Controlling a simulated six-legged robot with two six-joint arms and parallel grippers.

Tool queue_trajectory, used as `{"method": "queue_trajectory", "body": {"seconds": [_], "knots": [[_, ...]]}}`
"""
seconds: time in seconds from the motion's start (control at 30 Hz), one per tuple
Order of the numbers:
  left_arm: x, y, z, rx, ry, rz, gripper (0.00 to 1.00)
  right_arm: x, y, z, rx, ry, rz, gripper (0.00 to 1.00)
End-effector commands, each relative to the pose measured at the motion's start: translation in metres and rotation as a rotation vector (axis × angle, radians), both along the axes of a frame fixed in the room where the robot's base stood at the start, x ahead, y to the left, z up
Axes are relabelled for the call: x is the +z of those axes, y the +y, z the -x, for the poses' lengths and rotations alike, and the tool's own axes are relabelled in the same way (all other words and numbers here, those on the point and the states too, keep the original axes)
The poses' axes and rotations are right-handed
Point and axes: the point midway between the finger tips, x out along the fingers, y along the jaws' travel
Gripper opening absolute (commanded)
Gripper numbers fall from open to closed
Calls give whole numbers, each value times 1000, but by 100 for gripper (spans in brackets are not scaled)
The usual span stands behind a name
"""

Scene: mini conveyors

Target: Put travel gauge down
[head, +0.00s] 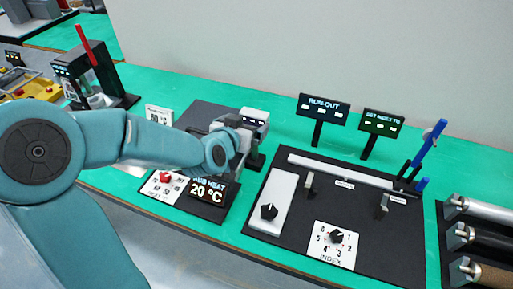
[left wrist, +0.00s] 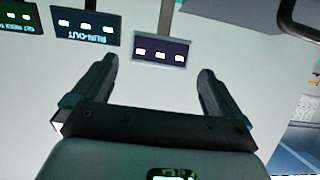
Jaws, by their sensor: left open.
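My left gripper (head: 238,143) reaches in from the left over the dark panel on the green table. It is open. The left wrist view shows its two fingers (left wrist: 155,75) spread with nothing between them. A small white-framed dark display (head: 255,118) stands just beyond the fingers in the head view; it also shows in the left wrist view (left wrist: 163,52), past the fingertips. It may be the travel gauge, but its label is too small to read. I cannot tell whether the gripper touches it. My right gripper is not in view.
Right of the gripper, a black board (head: 375,235) carries a white bar (head: 340,172), a slider plate and an INDEX dial. A RUN-OUT sign (head: 323,108) and another sign (head: 382,123) stand behind it. A 20 °C display (head: 207,191) lies below the gripper. Rollers (head: 485,210) lie far right.

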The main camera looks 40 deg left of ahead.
Motion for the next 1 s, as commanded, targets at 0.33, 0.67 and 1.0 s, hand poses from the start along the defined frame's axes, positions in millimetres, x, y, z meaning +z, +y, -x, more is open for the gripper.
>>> {"method": "queue_trajectory", "body": {"seconds": [0.33, 0.67, 1.0], "knots": [[-10, 7, -36, 0, 1, 0, 100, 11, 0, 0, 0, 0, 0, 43], [-24, 15, -74, 1, -1, -2, 100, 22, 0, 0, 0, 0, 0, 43], [-24, 15, -74, 1, -1, -2, 58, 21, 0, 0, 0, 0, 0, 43]]}}
